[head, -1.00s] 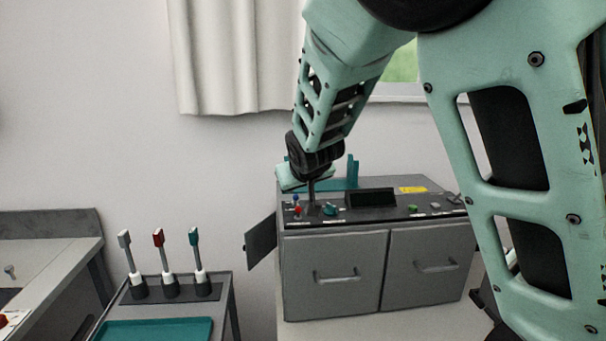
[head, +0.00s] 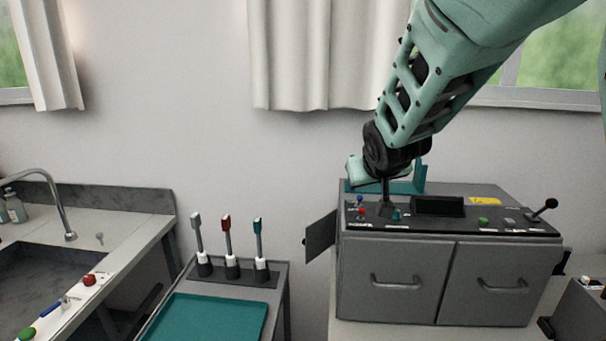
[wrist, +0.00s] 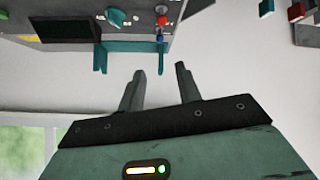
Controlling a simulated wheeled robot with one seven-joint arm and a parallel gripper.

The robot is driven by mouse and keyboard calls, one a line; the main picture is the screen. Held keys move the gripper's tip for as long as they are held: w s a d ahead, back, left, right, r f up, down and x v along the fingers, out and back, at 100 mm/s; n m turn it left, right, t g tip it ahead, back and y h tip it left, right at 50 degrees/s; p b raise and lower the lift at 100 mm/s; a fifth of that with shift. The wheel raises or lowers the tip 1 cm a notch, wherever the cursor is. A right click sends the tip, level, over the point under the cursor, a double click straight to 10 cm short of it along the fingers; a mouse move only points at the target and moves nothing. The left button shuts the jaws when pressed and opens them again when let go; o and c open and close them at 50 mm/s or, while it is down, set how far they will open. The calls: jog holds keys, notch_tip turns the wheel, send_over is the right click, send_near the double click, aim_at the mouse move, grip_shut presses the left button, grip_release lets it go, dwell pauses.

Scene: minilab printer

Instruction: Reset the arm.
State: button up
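My gripper (wrist: 160,76) is open in the wrist view, its two dark fingers apart with nothing between them. In the head view my arm reaches down from the upper right, and the gripper (head: 386,190) appears over the left part of the grey printer (head: 395,280). I cannot tell whether it touches the printer's top. In the wrist view the printer (wrist: 75,12) appears upside down, with a teal bracket (wrist: 130,46) beyond the fingertips. My arm partly hides the bracket in the head view.
A side flap (head: 320,236) stands open.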

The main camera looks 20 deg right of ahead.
jog(key=s+a+f+n+g+y, duration=0.2)
jog(key=s+a+f+g+y, duration=0.25)
jog(key=s+a+f, duration=0.6)
jog(key=s+a+n+g, duration=0.2)
jog(key=s+a+n, duration=0.1)
jog(key=s, duration=0.7)
jog(key=s+a+n+g+b, duration=0.1)
jog(key=s+a+n+g, duration=0.2)
jog(key=s, duration=0.7)
jog(key=shift+s+a+r+n, duration=0.2)
jog(key=shift+s+a+n, duration=0.2)
jog(key=shift+a+n, duration=0.1)
